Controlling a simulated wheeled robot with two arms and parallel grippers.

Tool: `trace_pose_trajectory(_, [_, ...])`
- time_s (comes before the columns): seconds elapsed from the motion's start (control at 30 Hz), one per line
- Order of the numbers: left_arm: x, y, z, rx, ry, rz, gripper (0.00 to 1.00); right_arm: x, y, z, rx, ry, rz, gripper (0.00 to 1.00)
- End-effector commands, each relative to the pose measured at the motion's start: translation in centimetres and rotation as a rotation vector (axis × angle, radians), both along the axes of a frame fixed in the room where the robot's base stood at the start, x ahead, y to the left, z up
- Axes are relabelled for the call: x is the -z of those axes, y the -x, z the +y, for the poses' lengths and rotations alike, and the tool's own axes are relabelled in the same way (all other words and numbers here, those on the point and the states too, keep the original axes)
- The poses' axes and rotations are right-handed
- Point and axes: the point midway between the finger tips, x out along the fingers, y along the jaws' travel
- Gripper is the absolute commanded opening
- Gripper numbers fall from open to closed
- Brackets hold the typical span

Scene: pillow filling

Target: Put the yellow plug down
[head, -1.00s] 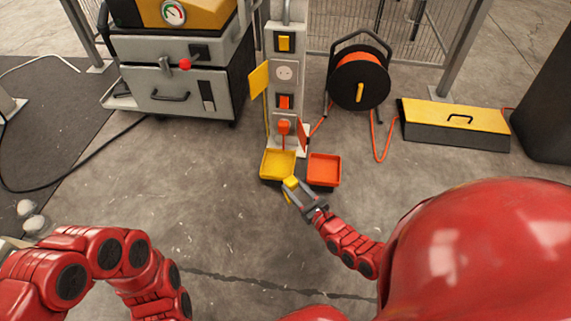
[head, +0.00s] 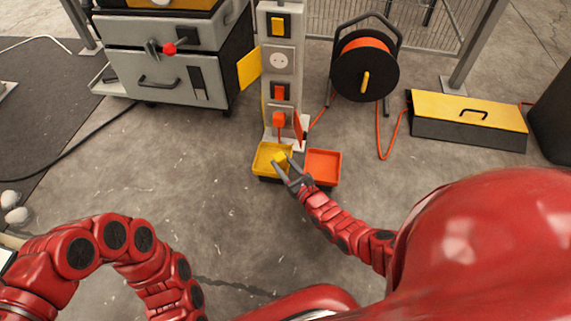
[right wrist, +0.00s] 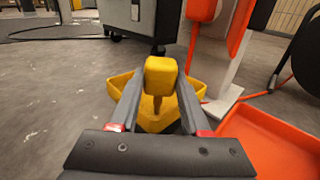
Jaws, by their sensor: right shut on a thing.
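My right gripper (head: 285,166) is shut on the yellow plug (right wrist: 161,77), which sits between its two fingers. The plug (head: 280,158) is over the yellow tray (head: 263,169), near its right side. In the right wrist view the yellow tray (right wrist: 196,88) lies behind and below the plug. I cannot tell whether the plug touches the tray floor. My left arm comes in from the left in the head view, but its gripper is not in view.
An orange tray (head: 323,165) is just right of the yellow one. The socket post (head: 279,92) rises behind, with an orange plug (head: 279,121) in its lowest socket. A cable reel (head: 363,70) and a yellow-topped box (head: 468,107) stand to the right. Open floor lies left.

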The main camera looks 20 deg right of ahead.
Motion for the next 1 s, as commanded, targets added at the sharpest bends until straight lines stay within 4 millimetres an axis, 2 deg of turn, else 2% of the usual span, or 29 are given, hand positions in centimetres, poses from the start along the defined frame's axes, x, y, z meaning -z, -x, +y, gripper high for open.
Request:
trace_pose_trajectory(0.6, [0.0, 0.0, 0.0, 0.002, 0.000, -0.003, 0.00, 1.1, 0.0, 0.0, 0.000, -0.001, -0.002, 0.00])
trace_pose_trajectory(0.63, [0.0, 0.0, 0.0, 0.002, 0.000, -0.003, 0.00, 1.1, 0.0, 0.0, 0.000, -0.001, -0.002, 0.50])
trace_pose_trajectory(0.77, [0.0, 0.0, 0.0, 0.002, 0.000, -0.003, 0.00, 1.1, 0.0, 0.0, 0.000, -0.001, -0.001, 0.73])
trace_pose_trajectory(0.8, [0.0, 0.0, 0.0, 0.002, 0.000, -0.003, 0.00, 1.1, 0.0, 0.0, 0.000, -0.001, -0.002, 0.76])
trace_pose_trajectory(1.0, [0.0, 0.0, 0.0, 0.002, 0.000, -0.003, 0.00, 1.1, 0.0, 0.0, 0.000, 0.000, -0.001, 0.76])
